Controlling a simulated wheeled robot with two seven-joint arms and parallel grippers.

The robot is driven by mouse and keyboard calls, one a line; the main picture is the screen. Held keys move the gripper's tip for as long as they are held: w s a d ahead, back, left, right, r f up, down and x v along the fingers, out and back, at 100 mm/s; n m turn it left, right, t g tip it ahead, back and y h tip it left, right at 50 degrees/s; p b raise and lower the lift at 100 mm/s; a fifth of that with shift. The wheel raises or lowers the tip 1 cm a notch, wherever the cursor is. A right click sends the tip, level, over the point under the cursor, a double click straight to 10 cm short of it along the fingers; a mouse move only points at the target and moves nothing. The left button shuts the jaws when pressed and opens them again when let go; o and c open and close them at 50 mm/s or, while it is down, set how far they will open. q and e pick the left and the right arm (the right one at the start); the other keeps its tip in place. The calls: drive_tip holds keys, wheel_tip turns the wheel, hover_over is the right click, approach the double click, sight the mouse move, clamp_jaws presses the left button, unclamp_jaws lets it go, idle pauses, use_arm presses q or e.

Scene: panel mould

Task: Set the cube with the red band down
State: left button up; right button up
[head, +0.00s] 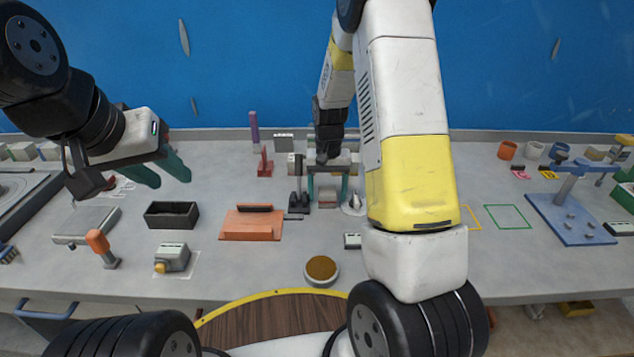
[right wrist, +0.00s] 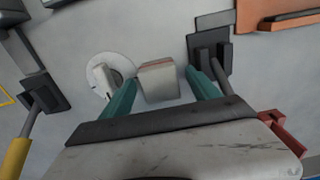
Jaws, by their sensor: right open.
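A small pale cube (head: 328,199) stands on the grey table. In the right wrist view the cube (right wrist: 158,84) shows a reddish strip along its far top edge. My right gripper (head: 328,187) points down over it. Its teal fingers are open on either side of the cube, with a gap on both sides in the right wrist view (right wrist: 160,92). My left gripper (head: 168,172) is open and empty, above the left part of the table.
A white disc with an upright piece (right wrist: 110,76) and a dark clamp-like stand (right wrist: 209,48) flank the cube closely. A red block (right wrist: 285,130) is nearby. An orange plate (head: 250,226), black tray (head: 171,222) and round tan-topped dish (head: 321,270) stand further off.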

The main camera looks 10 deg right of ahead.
drive_tip(key=shift+f, duration=0.1)
drive_tip(key=shift+c, duration=0.2)
drive_tip(key=c, duration=1.4)
clamp_jaws()
